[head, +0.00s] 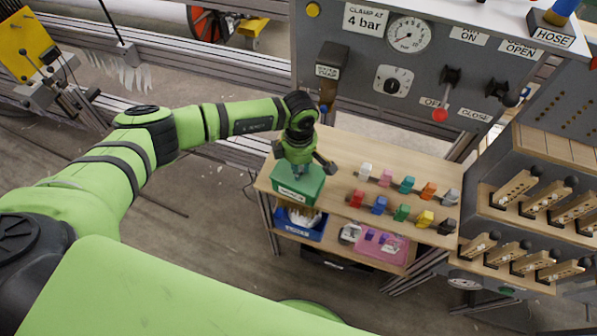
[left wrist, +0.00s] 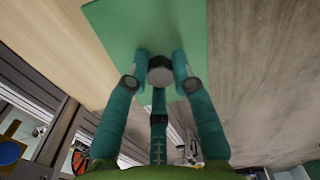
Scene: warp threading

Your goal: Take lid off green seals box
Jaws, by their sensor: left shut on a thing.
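The green seals box (head: 292,195) stands at the left end of the wooden bench, with a white label on its front. Its green lid (head: 312,178) appears to sit on top; I cannot tell if there is any gap below it. My left gripper (head: 300,169) points down at the middle of the lid. In the left wrist view the flat green lid (left wrist: 112,25) fills the top middle. My left gripper's two fingers (left wrist: 160,72) are closed around the lid's grey round knob (left wrist: 160,65). The inside of the box is hidden. My right gripper is out of view.
The bench top (head: 345,150) carries two rows of coloured blocks right of the box. A blue bin (head: 302,228) and a pink tray (head: 388,246) are on the shelf below. A grey gauge panel (head: 400,70) rises behind; a rack with wooden handles (head: 545,195) stands right.

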